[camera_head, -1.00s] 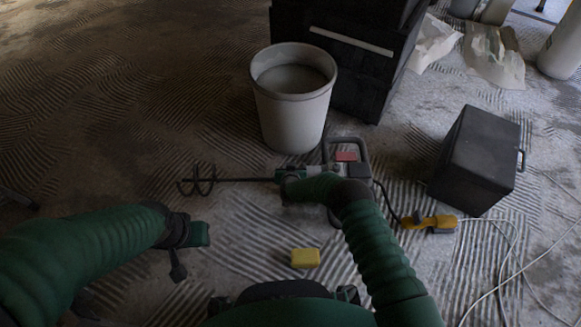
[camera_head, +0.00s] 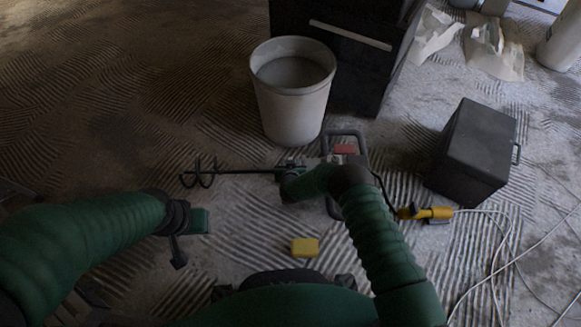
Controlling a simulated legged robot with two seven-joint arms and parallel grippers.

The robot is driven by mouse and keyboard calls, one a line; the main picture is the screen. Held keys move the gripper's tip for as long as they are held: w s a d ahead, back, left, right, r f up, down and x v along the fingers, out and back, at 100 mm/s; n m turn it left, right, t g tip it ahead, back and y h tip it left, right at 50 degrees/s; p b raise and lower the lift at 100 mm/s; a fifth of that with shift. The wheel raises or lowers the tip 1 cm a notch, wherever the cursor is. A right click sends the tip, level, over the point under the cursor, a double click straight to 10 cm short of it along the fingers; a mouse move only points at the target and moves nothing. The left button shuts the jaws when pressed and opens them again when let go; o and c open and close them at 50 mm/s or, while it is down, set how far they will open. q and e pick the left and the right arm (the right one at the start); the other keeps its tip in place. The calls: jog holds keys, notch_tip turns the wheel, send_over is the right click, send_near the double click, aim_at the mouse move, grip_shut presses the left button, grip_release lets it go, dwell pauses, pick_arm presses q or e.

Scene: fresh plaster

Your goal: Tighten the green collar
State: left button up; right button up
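A mixer with a long dark shaft and a spiral paddle (camera_head: 203,172) lies on the ridged floor, its body and frame handle (camera_head: 347,150) to the right. A green collar (camera_head: 291,167) shows where the shaft meets the body. My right gripper (camera_head: 288,183) is at this collar; its fingers are hidden by the arm and the mixer, so I cannot see whether it grips. My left gripper (camera_head: 190,240) hangs over the floor to the lower left, apart from the mixer; its finger opening is unclear.
A pale bucket (camera_head: 293,105) holding grey material stands behind the mixer. A dark cabinet (camera_head: 345,60) is behind it. A black box (camera_head: 470,160), a yellow plug connector (camera_head: 428,214) and pale cables (camera_head: 500,245) are at right. A yellow sponge (camera_head: 305,247) lies in front.

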jog(key=p+v, duration=0.6)
jog(key=v, duration=0.6)
jog(key=shift+s+r+p, duration=0.25)
jog(key=shift+s+p, duration=0.05)
jog(key=shift+p, duration=0.1)
